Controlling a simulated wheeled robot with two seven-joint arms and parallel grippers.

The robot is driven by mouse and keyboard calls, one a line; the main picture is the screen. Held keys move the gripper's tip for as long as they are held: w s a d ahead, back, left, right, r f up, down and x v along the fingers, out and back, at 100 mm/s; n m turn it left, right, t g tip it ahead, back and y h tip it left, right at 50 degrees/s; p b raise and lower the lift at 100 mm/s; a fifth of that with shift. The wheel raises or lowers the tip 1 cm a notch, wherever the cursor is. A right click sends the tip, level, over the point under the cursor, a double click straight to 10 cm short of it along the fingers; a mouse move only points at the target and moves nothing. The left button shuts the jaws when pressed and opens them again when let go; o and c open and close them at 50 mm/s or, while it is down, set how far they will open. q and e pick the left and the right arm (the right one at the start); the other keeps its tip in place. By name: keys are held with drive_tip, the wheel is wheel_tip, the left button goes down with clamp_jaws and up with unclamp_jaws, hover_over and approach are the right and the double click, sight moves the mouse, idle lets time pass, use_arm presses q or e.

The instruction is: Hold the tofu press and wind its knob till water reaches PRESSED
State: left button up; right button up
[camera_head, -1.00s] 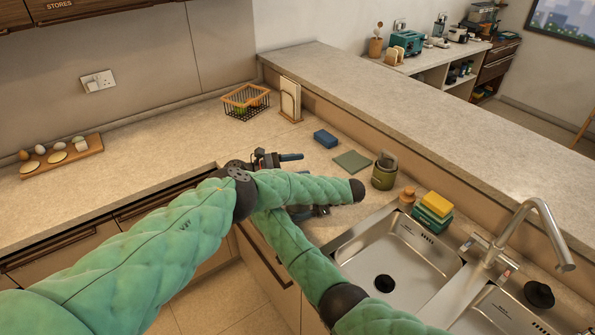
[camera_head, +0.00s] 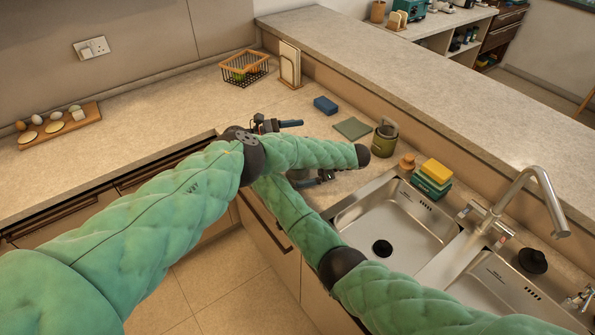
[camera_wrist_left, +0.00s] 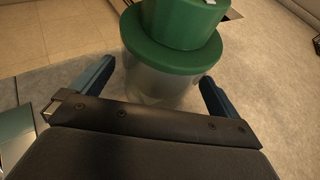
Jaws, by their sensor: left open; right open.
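The tofu press shows in the left wrist view as a clear body (camera_wrist_left: 160,82) with a wide green lid and a green knob (camera_wrist_left: 182,22) on top. My left gripper (camera_wrist_left: 156,76) is open, with one blue finger on each side of the clear body and no clear grip on it. In the head view my left gripper (camera_head: 325,177) is low by the counter edge, partly hidden by my green sleeves. The press is mostly hidden there. My right gripper (camera_head: 278,124) is open above and left of it, over the counter, partly hidden by my arm. No PRESSED mark is readable.
A blue sponge (camera_head: 325,105), a green cloth (camera_head: 352,128) and an olive canister (camera_head: 384,139) stand right of my grippers. A wire basket (camera_head: 244,70) stands behind. The left counter is clear up to the egg board (camera_head: 60,127).

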use_arm(q)
drive_tip(key=v, duration=1)
drive_tip(key=shift+d+r, duration=0.1)
